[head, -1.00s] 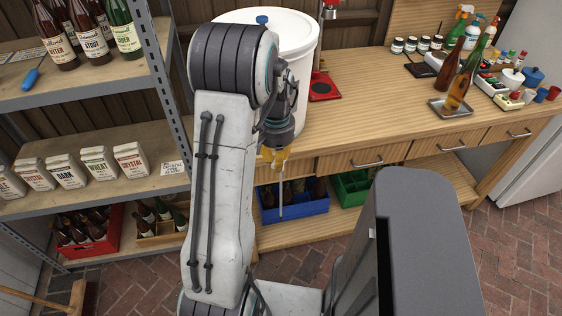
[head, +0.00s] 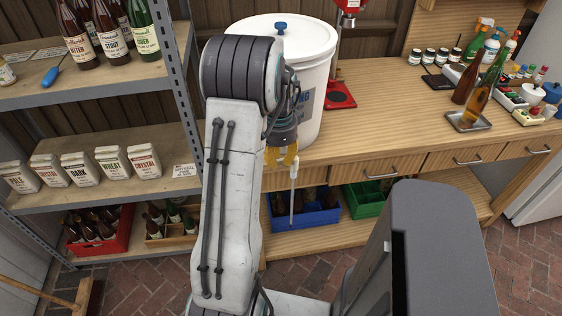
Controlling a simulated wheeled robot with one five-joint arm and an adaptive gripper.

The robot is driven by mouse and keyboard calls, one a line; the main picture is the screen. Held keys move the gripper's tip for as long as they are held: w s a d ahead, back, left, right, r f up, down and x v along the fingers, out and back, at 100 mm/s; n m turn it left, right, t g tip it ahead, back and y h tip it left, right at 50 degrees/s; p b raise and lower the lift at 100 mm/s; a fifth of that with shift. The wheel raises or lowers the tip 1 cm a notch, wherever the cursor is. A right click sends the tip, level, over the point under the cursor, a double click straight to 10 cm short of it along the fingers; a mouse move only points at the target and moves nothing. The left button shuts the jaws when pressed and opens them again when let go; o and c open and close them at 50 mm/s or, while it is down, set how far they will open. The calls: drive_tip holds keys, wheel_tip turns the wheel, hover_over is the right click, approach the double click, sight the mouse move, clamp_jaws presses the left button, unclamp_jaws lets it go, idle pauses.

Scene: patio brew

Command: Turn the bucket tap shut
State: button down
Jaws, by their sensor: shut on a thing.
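The white bucket (head: 312,95) with its lid and blue knob stands on the left end of the wooden bench, partly hidden behind my arm. My gripper (head: 282,156), with yellow fingers, is low in front of the bucket, by the bench's front edge. It is shut on the bucket tap, which is largely hidden by the fingers and wrist, so its handle angle cannot be read. A thin pale wand (head: 292,195) hangs upright just below the fingers, in front of the blue crate.
A red-based bench tool (head: 341,94) stands right of the bucket. Bottles sit on a metal tray (head: 482,126) further right. A blue crate (head: 315,218) and a green crate (head: 366,202) are below the bench. A metal shelf (head: 172,80) stands close on the left.

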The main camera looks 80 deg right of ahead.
drive_tip(key=shift+w+d+m, duration=0.15)
drive_tip(key=shift+d+m, duration=0.05)
drive_tip(key=shift+m, duration=0.5)
drive_tip(key=c, duration=1.1)
unclamp_jaws()
drive_tip(key=shift+d, duration=0.1)
drive_tip(key=shift+r, duration=6)
